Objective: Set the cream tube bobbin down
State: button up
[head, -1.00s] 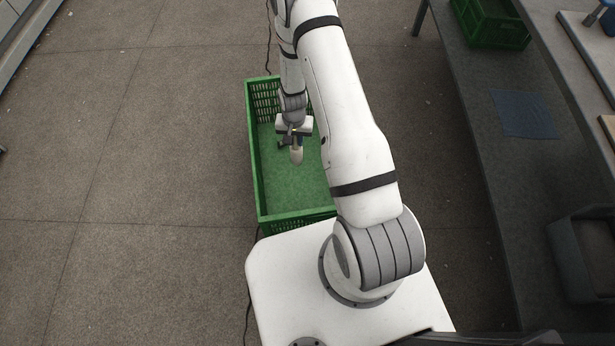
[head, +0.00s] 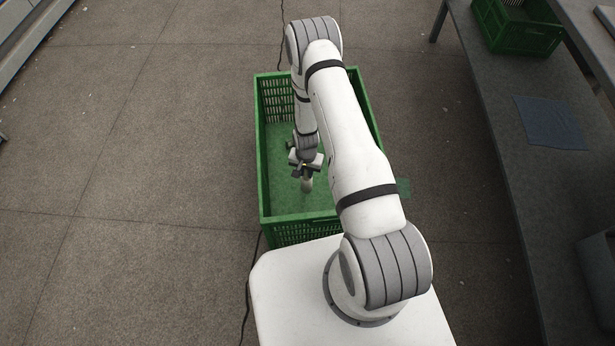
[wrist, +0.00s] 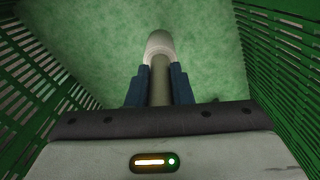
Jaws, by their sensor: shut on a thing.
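My gripper (head: 305,170) is inside the large green crate (head: 262,165), pointing down toward its floor. It is shut on the cream tube bobbin (head: 307,185), which shows small below the jaws in the head view. In the wrist view the bobbin (wrist: 160,45) sticks out past the two blue fingers (wrist: 159,88), its pale end against the green crate floor. The fingers are on both sides of its narrower grey-brown part. I cannot tell whether its far end touches the floor.
Slatted crate walls (wrist: 270,50) stand close on both sides of my gripper. The crate floor around the bobbin looks bare. At the right is a grey table (head: 500,110) with a smaller green crate (head: 520,28) and a blue cloth (head: 552,122).

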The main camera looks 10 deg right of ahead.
aim_at(306, 178)
jog(key=shift+f+b, duration=0.4)
jog(key=shift+f, duration=1.2)
jog(key=shift+f, duration=0.25)
jog(key=o, duration=0.9)
jog(key=shift+r, duration=0.1)
